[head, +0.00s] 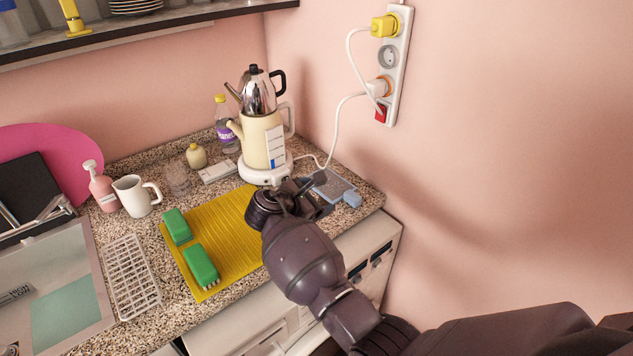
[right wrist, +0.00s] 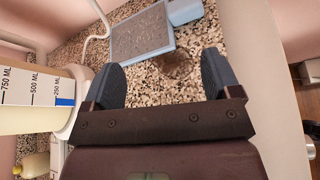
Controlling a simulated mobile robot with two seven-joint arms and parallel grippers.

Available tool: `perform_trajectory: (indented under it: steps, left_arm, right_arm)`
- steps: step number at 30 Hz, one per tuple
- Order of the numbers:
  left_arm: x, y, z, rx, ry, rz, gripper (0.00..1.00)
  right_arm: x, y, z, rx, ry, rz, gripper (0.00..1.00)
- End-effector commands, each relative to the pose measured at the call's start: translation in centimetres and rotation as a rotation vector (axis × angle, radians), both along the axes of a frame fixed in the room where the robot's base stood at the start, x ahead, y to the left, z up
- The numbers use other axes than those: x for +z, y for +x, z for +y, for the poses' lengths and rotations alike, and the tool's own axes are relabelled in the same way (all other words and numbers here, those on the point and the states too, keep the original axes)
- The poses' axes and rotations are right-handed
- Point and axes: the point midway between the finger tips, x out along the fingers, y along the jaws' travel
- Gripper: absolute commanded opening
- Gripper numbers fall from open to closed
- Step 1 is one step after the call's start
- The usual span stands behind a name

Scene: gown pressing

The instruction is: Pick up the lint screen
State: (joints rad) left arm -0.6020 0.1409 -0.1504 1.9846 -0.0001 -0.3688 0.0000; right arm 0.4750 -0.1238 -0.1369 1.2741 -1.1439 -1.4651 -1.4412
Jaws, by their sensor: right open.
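The lint screen is a flat grey mesh panel in a light blue frame (head: 331,184) with a blue tab at one end. It lies on the speckled counter near the right corner. It also shows in the right wrist view (right wrist: 141,34), at the top, beyond the fingertips. My right gripper (head: 314,196) is just beside it on the near left side in the head view, partly covering it. In the right wrist view the gripper (right wrist: 162,68) is open and empty, with bare counter between its fingers. My left gripper is not in view.
A cream and steel kettle set (head: 262,140) stands close to the left of the screen. A white cord (head: 331,130) runs from the wall power strip (head: 397,70) down near it. A yellow mat (head: 225,232) with two green brushes lies left. The pink wall stands behind.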

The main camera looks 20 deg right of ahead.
Motion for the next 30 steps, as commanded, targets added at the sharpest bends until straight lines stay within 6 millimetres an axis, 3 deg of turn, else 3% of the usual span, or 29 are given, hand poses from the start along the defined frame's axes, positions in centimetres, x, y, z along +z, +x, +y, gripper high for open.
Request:
perform_trajectory:
  steps: [3, 9, 14, 24, 30]
  left_arm:
    - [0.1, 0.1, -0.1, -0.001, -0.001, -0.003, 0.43]
    - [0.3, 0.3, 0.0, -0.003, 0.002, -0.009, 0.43]
    - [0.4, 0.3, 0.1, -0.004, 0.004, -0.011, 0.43]
    - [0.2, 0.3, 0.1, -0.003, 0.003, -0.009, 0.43]
    - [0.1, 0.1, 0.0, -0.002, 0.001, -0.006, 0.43]
  right_arm:
    - [0.2, -1.3, -0.8, -0.019, -0.11, 0.157, 0.83]
    - [0.2, -1.8, -1.1, -0.002, -0.159, 0.281, 0.83]
    - [-0.2, -1.5, -1.9, 0.004, -0.164, 0.293, 0.83]
    - [-1.9, -0.1, -5.6, 0.005, -0.163, 0.289, 0.83]
    - [-2.3, 0.3, -6.6, 0.004, -0.162, 0.289, 0.83]
